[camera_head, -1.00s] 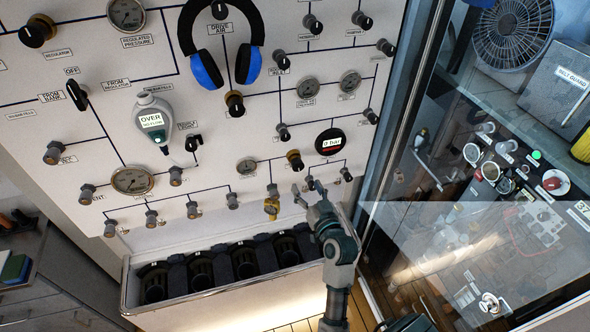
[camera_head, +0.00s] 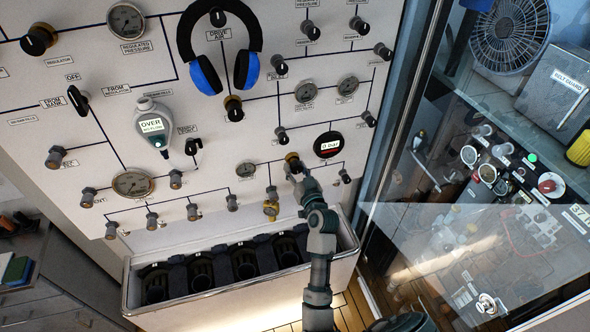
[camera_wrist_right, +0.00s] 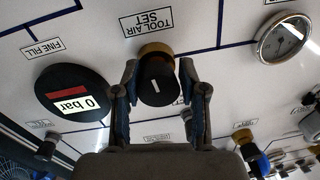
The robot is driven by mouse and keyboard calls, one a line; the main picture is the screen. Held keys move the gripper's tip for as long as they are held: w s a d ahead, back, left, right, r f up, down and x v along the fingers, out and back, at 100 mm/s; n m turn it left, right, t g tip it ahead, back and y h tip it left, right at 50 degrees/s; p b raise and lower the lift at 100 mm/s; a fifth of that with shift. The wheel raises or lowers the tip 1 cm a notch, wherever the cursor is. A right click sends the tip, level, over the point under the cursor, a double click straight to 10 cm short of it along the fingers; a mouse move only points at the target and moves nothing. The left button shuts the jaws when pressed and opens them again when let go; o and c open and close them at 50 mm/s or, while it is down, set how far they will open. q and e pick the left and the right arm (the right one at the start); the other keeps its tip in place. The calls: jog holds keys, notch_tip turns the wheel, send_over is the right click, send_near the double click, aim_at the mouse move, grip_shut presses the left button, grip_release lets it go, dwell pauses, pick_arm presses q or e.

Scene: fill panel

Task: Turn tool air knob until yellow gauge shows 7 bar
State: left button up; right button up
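The tool air knob (camera_wrist_right: 158,82) is a black knob on a brass base, under a label reading "TOOL AIR SET" in the right wrist view; in the head view it shows at the panel's lower right (camera_head: 292,160). My right gripper (camera_head: 297,176) is in front of it. In the right wrist view the gripper's fingers (camera_wrist_right: 158,75) are open, one on each side of the knob; firm contact cannot be told. A round black gauge (camera_head: 328,144) with a red band reads "0 bar"; it also shows in the right wrist view (camera_wrist_right: 73,95). My left gripper is not in view.
The white panel (camera_head: 215,120) carries several other knobs, valves and dial gauges, including one dial (camera_wrist_right: 285,38) near the tool air knob. Blue headphones (camera_head: 247,68) hang above. A bin (camera_head: 240,292) stands below. A glass door (camera_head: 400,120) is at right.

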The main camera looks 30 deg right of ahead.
jog(key=shift+d, duration=0.1)
jog(key=c, duration=0.4)
jog(key=n+p, duration=0.1)
jog(key=n, duration=0.2)
jog(key=shift+p, duration=0.4)
jog(key=shift+c, duration=0.2)
jog(key=o, duration=1.2)
jog(key=shift+w, duration=0.1)
jog(key=shift+c, duration=0.2)
jog(key=s+a, duration=0.2)
jog(key=s, duration=0.9)
jog(key=shift+s, duration=0.4)
